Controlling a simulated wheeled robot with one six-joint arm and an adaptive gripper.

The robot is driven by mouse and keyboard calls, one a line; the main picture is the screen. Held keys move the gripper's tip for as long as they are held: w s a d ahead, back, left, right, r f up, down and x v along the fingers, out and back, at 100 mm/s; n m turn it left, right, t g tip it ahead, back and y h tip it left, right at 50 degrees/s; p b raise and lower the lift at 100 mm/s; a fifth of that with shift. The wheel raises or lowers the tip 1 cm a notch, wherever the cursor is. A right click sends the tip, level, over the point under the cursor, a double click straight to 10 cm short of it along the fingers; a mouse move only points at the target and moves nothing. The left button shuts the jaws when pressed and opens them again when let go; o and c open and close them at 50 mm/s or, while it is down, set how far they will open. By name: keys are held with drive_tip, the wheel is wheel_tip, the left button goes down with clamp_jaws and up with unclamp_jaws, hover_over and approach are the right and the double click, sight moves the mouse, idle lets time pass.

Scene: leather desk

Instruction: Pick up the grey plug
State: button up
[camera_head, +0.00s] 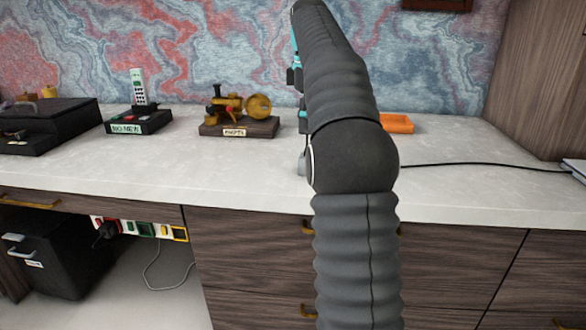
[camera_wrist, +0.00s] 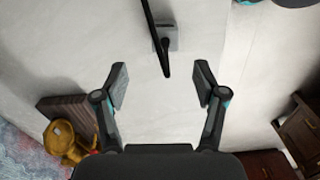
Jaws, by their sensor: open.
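In the wrist view, a small grey block (camera_wrist: 174,36), likely the grey plug, lies on the pale countertop ahead of my gripper. A thin dark bar (camera_wrist: 155,32) runs beside or across it; I cannot tell how they join. My gripper (camera_wrist: 160,84) has its two fingers spread wide with nothing between them. The grey block lies beyond the fingertips, roughly in line with the gap. In the head view my arm hides this spot, and the fingers are not clearly visible.
A brass device on a wooden base (camera_head: 240,128), a white handset on a black stand (camera_head: 138,100) and a black box (camera_head: 45,122) stand left on the countertop (camera_head: 180,165). An orange item (camera_head: 397,123) and black cable (camera_head: 480,164) lie right. A power strip (camera_head: 140,229) hangs below.

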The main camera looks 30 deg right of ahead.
drive_tip(key=f, duration=0.3)
drive_tip(key=f+b, duration=0.1)
drive_tip(key=shift+s+d+f, duration=0.15)
drive_tip(key=shift+d+f, duration=0.05)
drive_tip(key=shift+d, duration=0.05)
drive_tip(key=shift+s+a+f+b, duration=0.15)
drive_tip(key=shift+f+b, duration=0.1)
drive_tip(key=shift+f, duration=0.6)
drive_tip(key=shift+w+a+f+b, duration=0.15)
drive_tip(key=shift+f+b, duration=0.15)
drive_tip(key=shift+f, duration=0.6)
drive_tip(key=shift+s+a+f+b, duration=0.15)
drive_tip(key=shift+f+b, duration=0.1)
drive_tip(key=shift+f, duration=0.6)
clamp_jaws()
